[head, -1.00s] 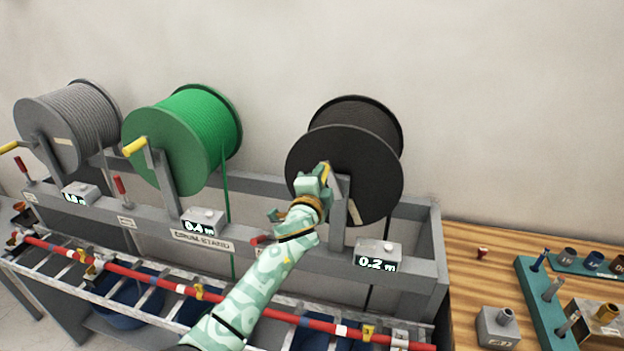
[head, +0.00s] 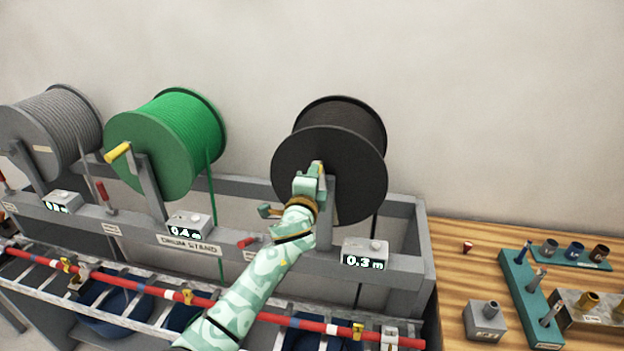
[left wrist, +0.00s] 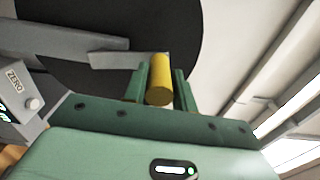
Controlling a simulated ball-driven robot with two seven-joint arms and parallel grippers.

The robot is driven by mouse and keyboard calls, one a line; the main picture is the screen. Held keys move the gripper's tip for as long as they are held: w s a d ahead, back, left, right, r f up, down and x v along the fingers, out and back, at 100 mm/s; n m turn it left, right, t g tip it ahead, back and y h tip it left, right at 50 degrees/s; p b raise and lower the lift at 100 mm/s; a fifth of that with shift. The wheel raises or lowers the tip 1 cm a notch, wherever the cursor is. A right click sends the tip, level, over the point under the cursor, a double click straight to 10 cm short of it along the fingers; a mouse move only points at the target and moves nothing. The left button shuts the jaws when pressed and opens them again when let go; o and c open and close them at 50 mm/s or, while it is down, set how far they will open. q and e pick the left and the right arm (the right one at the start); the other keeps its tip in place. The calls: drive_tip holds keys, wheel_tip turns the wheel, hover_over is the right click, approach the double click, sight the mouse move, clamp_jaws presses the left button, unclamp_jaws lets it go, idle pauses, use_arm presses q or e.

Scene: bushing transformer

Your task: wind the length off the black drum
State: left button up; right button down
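The black drum (head: 351,190) hangs at the right of the drum stand, with a black cable (head: 366,255) running down from it. The counter (head: 365,255) below it reads 0.3 m. My left gripper (head: 316,172) is at the drum's crank handle. In the left wrist view the yellow handle (left wrist: 160,80) lies between the two green fingers (left wrist: 161,88), which sit close on both sides of it. In the head view the gripper hides most of the handle. My right gripper is not in view.
The green drum (head: 150,160) and grey drum (head: 35,145) stand to the left. A red measuring rail (head: 230,307) runs along the roller bed in front. A wooden bench (head: 450,290) with a teal rack (head: 528,290) and a grey block (head: 485,322) is at the right.

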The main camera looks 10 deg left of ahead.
use_arm(q)
drive_tip(key=o, duration=0.3)
drive_tip(key=shift+d, duration=0.15)
drive_tip(key=shift+s, duration=0.2)
drive_tip(key=s, duration=1.6)
drive_tip(key=shift+a, duration=0.3)
